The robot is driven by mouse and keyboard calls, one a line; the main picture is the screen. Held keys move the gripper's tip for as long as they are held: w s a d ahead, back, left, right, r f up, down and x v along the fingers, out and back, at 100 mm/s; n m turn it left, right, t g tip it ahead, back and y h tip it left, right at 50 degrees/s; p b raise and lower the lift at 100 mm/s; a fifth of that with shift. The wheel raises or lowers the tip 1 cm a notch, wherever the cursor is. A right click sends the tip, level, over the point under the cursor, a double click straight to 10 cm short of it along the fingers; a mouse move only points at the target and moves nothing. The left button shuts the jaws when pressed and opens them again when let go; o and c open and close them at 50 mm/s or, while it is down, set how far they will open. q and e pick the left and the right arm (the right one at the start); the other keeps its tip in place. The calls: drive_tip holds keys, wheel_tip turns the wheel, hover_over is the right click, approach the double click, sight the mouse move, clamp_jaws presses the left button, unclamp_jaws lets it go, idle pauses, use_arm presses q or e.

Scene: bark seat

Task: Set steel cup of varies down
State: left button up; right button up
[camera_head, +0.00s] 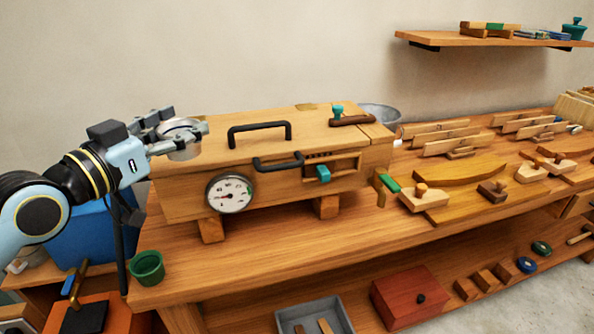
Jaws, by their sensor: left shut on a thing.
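A small round steel cup (181,141) is at the left end of the long wooden box, level with its lid. My left gripper (178,138) is shut on the cup, with its fingers on either side of it. I cannot tell whether the cup touches the lid or is just above or beside it. The wooden box (286,187) stands on short feet on the bench (260,260) and has black handles, a round dial and a green knob. My right gripper is not in view.
A green cup (146,267) stands at the bench's front left corner. A dark wooden tool (352,120) lies on the box lid. A grey metal bowl (381,114) is behind the box. Wooden planes and boards (460,203) fill the bench to the right.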

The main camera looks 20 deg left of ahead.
use_arm(q)
wheel_tip(320, 180, down, 23)
drive_tip(key=b, duration=2)
drive_tip(key=shift+f, duration=0.1)
wheel_tip(320, 180, down, 5)
drive_tip(key=b, duration=0.5)
drive_tip(key=shift+f, duration=0.15)
drive_tip(key=shift+r, duration=0.2)
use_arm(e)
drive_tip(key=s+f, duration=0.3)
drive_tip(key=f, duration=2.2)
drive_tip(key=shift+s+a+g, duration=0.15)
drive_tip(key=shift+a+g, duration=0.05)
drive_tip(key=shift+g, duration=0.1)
use_arm(q)
drive_tip(key=shift+f, duration=0.15)
drive_tip(key=o, duration=0.8)
drive_tip(key=shift+f, duration=0.1)
drive_tip(key=shift+c, duration=0.2)
drive_tip(key=o, duration=0.5)
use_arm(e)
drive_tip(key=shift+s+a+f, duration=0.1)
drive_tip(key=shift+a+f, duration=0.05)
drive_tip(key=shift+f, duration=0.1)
